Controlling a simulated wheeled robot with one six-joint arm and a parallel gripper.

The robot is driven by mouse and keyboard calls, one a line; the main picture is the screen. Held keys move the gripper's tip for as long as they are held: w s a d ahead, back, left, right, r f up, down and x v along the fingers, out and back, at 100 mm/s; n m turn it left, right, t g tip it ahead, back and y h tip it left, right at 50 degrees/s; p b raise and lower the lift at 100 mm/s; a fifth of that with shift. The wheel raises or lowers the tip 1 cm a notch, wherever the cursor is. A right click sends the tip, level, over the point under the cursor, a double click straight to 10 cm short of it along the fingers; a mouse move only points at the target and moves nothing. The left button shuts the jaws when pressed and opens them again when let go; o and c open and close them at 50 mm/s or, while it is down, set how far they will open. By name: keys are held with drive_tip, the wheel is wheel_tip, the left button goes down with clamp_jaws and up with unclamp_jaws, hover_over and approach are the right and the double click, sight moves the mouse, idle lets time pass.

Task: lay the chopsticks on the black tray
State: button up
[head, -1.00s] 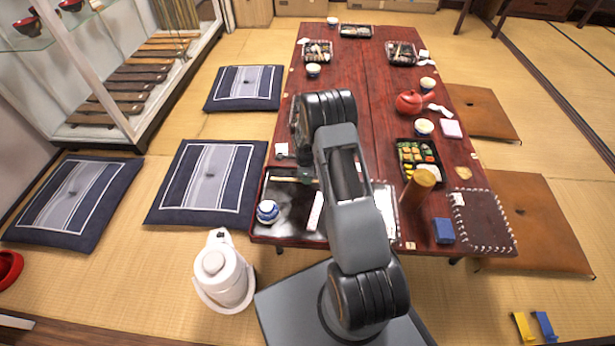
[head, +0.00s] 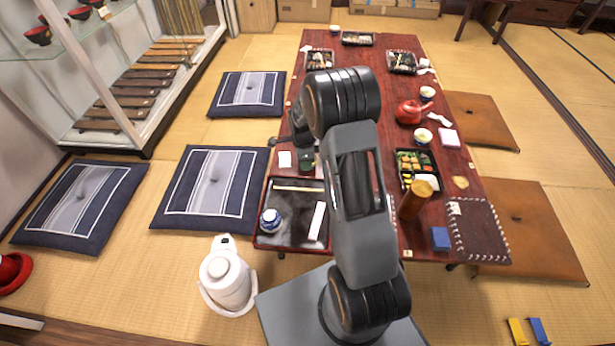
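The black tray (head: 290,237) lies at the near left corner of the red table. The chopsticks (head: 298,189) show as a thin pale line across the far part of this tray. I cannot tell the two sticks apart. They look to lie on the tray, apart from my arm. My gripper, at the end of my bent arm, is over the table just beyond the tray's far edge. It is dark and partly hidden behind my arm, and its fingers are too small to make out. I see nothing held there.
On the tray are a blue-and-white cup (head: 270,220) and a white strip (head: 317,220). To the right stand a brown cylinder (head: 414,198), a bento box (head: 404,178) and a blue box (head: 440,238). A white kettle (head: 226,277) stands on the floor.

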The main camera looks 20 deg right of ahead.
drive_tip(key=s+a+r+n+t, duration=0.1)
drive_tip(key=s+a+r+n, duration=0.2)
drive_tip(key=s+r+n, duration=0.3)
drive_tip(key=s+a+r+n+t, duration=0.1)
drive_tip(key=s+a+r+n, duration=0.15)
drive_tip(key=r+n, duration=0.4)
drive_tip(key=s+a+r+n, duration=0.3)
drive_tip(key=s+r+n, duration=0.3)
drive_tip(key=s+n, duration=0.3)
drive_tip(key=shift+s+a+r+t+y, duration=0.15)
drive_tip(key=shift+s+t+y, duration=0.2)
drive_tip(key=shift+s, duration=1.5)
